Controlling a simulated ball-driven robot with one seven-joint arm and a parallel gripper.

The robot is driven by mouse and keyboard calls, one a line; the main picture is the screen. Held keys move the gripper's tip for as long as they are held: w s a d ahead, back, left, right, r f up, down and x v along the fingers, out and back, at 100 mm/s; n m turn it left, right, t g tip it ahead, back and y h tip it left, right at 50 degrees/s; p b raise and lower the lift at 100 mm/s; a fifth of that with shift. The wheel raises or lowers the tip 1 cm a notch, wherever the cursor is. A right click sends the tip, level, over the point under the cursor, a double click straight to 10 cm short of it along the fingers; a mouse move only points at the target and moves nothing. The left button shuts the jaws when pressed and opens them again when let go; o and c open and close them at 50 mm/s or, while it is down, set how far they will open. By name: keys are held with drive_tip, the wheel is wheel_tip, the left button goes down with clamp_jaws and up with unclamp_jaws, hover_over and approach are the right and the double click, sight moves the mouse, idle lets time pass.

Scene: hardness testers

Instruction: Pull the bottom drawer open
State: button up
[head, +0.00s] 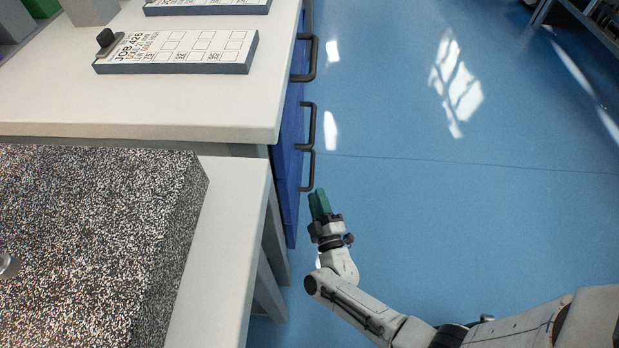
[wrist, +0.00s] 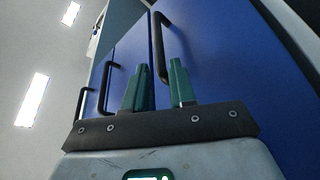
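The blue drawer cabinet (head: 289,150) under the white bench has dark bar handles on its front. The lowest in the head view, which I take for the bottom drawer's handle (head: 309,171), is closest to my gripper (head: 319,203). The drawers look shut. In the wrist view, my gripper (wrist: 160,64) has its two green fingers apart with nothing held. The nearest handle (wrist: 161,46) appears between and beyond the fingertips. I cannot tell whether any part of it lies between the fingers.
Other handles, the upper one (head: 311,58) and the middle one (head: 311,125), stick out above. The white bench top (head: 262,105) overhangs at left, with a clipboard (head: 180,55) on it. A speckled granite block (head: 90,240) stands nearer. The blue floor (head: 450,210) at right is clear.

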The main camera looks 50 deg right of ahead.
sight(312, 178)
drive_tip(key=b+x, duration=0.1)
drive_tip(key=x, duration=0.5)
drive_tip(key=shift+w+d, duration=0.2)
drive_tip(key=shift+w, duration=0.05)
drive_tip(key=shift+c, duration=0.4)
clamp_jaws()
